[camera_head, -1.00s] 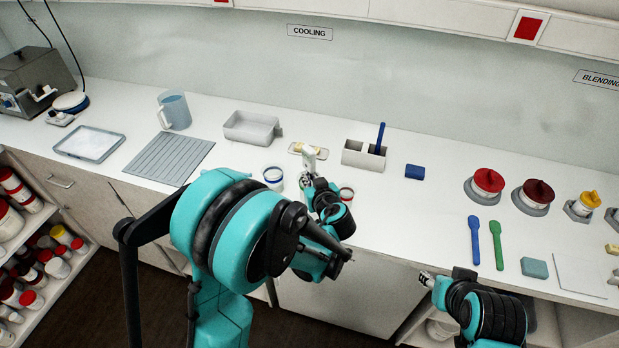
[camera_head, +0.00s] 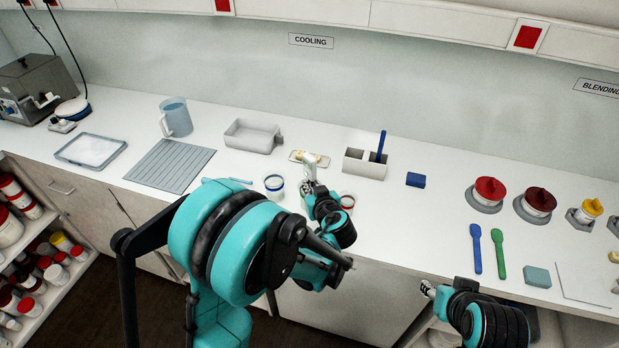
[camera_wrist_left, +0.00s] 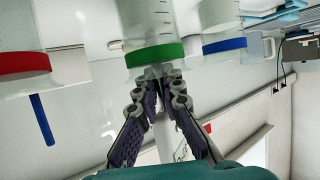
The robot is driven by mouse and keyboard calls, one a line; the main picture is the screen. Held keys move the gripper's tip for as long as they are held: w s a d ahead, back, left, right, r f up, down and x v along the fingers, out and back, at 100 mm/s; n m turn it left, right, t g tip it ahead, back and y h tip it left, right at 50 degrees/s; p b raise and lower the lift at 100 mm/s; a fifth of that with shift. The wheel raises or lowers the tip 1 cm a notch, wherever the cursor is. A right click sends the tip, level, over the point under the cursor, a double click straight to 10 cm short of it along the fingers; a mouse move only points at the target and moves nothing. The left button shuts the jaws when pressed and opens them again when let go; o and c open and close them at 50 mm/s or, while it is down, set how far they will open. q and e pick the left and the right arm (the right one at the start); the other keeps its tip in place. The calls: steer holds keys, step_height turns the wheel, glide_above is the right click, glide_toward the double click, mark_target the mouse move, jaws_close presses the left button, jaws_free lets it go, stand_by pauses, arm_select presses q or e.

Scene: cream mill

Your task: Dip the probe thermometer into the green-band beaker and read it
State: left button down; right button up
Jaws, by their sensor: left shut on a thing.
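In the left wrist view the green-band beaker (camera_wrist_left: 152,52) is right ahead of my left fingertips, clear-walled with graduation marks. In the head view it is mostly hidden by my left gripper (camera_head: 311,184). That gripper, also seen in the wrist view (camera_wrist_left: 158,88), is shut on a slim white thing, apparently the probe thermometer (camera_head: 309,162). Its white body shows between the fingers (camera_wrist_left: 164,135). Whether its tip is inside the beaker I cannot tell. My right gripper (camera_head: 428,288) hangs at the counter's front edge, its jaws too small to judge.
A blue-band beaker (camera_head: 274,188) stands left of my left gripper and a red-band beaker (camera_head: 347,202) right. Behind are a grey tray (camera_head: 252,137) and a white holder (camera_head: 362,165) with a blue handle. Blue and green spatulas (camera_head: 498,252) lie to the right.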

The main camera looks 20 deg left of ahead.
mark_target(307, 157)
stand_by(0.4)
arm_select(q)
steer(key=shift+r+p, duration=4.25)
steer(key=shift+r, duration=1.45)
steer(key=shift+d+f+n+g+y+b, duration=0.15)
steer(key=shift+n+g+y+b, duration=0.2)
steer(key=shift+n+y, duration=0.35)
steer(key=n+g+y, duration=0.3)
steer(key=n+g, duration=0.1)
steer(key=shift+w+b, duration=0.15)
steer(key=shift+b, duration=0.25)
steer(key=n+g+y, duration=0.2)
steer(key=n+g, duration=0.3)
steer(key=shift+s, duration=0.2)
